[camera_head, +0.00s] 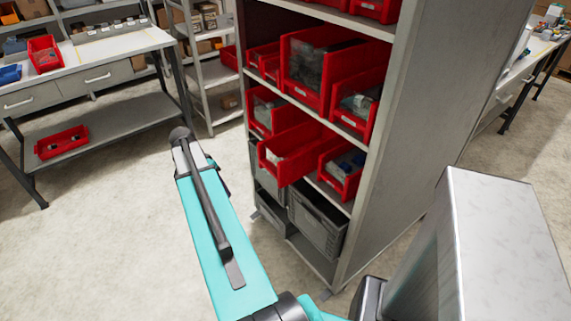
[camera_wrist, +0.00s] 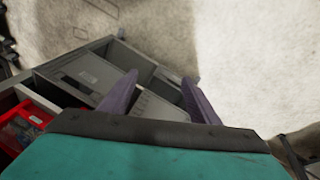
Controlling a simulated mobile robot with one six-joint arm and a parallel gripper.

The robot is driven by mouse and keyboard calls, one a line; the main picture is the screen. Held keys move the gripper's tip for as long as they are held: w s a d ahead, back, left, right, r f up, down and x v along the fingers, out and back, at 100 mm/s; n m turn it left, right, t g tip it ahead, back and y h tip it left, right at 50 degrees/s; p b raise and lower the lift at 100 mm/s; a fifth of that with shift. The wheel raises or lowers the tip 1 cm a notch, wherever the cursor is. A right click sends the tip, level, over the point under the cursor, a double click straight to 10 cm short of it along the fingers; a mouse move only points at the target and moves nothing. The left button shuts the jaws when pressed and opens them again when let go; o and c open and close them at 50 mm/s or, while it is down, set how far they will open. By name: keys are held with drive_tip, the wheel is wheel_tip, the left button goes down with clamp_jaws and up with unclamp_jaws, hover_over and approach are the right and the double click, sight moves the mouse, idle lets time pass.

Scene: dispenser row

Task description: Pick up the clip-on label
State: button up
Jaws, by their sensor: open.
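I cannot single out one clip-on label. Small pale labels show on the fronts of the red bins, such as a label (camera_head: 300,91) on the large upper bin (camera_head: 320,65). The tilted red bin (camera_head: 290,155) sticks out from the shelf below it. In the wrist view my gripper (camera_wrist: 160,77) is open, its two purple-grey fingers apart with nothing between them. Beyond the fingers are grey crates (camera_wrist: 85,76). My gripper's fingers cannot be made out in the head view.
The grey shelf rack (camera_head: 400,150) has a solid side panel at the right. Grey crates (camera_head: 318,222) stand on its lower shelves. A workbench (camera_head: 110,45) with a red bin (camera_head: 45,53) stands at the left. Open floor (camera_head: 130,210) lies between workbench and rack.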

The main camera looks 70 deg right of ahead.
drive_tip(key=s+d+r+m+h+b, duration=0.1)
drive_tip(key=s+d+r+m, duration=0.7)
drive_tip(key=s+d+r, duration=0.8)
drive_tip(key=shift+d+r+m+g, duration=0.25)
drive_tip(key=shift+d+m+g, duration=0.05)
drive_tip(key=shift+d, duration=0.45)
drive_tip(key=shift+s, duration=0.1)
drive_tip(key=p+x, duration=0.1)
drive_tip(key=x, duration=0.7)
drive_tip(key=shift+f, duration=0.3)
drive_tip(key=shift+p+x, duration=0.8)
drive_tip(key=shift+x, duration=1.85)
drive_tip(key=shift+d, duration=0.15)
